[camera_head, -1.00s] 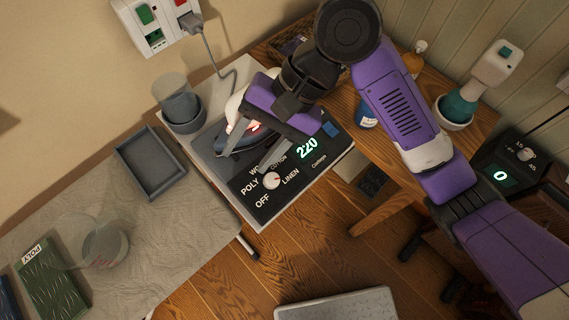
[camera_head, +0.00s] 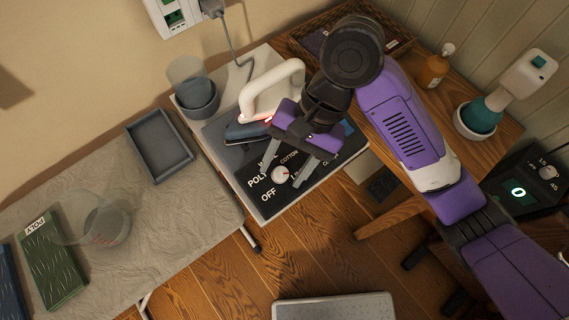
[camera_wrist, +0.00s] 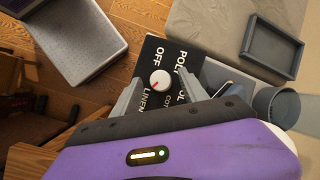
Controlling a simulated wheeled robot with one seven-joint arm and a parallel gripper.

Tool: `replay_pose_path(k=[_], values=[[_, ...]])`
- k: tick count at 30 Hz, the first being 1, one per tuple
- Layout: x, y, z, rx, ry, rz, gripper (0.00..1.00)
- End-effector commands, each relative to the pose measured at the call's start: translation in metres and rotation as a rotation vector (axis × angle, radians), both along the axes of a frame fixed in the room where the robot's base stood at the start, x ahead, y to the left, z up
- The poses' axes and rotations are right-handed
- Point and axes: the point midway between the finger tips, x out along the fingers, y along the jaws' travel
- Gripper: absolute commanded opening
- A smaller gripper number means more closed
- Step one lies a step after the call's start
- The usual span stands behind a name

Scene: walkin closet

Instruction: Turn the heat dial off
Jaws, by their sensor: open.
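The round white heat dial (camera_head: 280,174) sits on a black panel (camera_head: 262,205) lettered OFF, POLY, COTTON and LINEN. In the wrist view the dial (camera_wrist: 160,81) shows a short red mark pointing to the lower left, toward the LINEN side and away from OFF. My gripper (camera_head: 281,180) is open over the panel, one finger on each side of the dial. The wrist view shows the fingertips (camera_wrist: 159,79) flanking the dial with small gaps; whether they are at its height I cannot tell. The iron (camera_head: 273,92), with a white handle, rests behind the gripper.
A grey cup (camera_head: 197,92) and an empty grey tray (camera_head: 160,146) stand to the left. A cloth-covered board (camera_head: 175,225) fills the lower left. A soap bottle (camera_head: 433,70) and a spray bottle (camera_head: 490,108) stand right. The power cord runs up to the wall socket.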

Motion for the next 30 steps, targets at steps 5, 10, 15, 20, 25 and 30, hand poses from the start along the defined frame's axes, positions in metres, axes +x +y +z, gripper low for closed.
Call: replay_pose_path(k=[5,10,15,20,25,30], values=[[-0.0003,0.0006,-0.0007,0.0,0.0,0.001,0.51],[-0.0002,0.0005,-0.0006,0.0,0.0,0.0,0.31],[-0.0002,0.0005,-0.0005,0.0,0.0,0.0,0.0],[-0.0001,0.0004,0.0,0.0,-0.001,0.003,0.0],[-0.0001,0.0007,0.0023,-0.008,-0.005,0.031,0.0],[0.0001,0.0015,0.0054,-0.029,-0.016,0.11,0.0]])
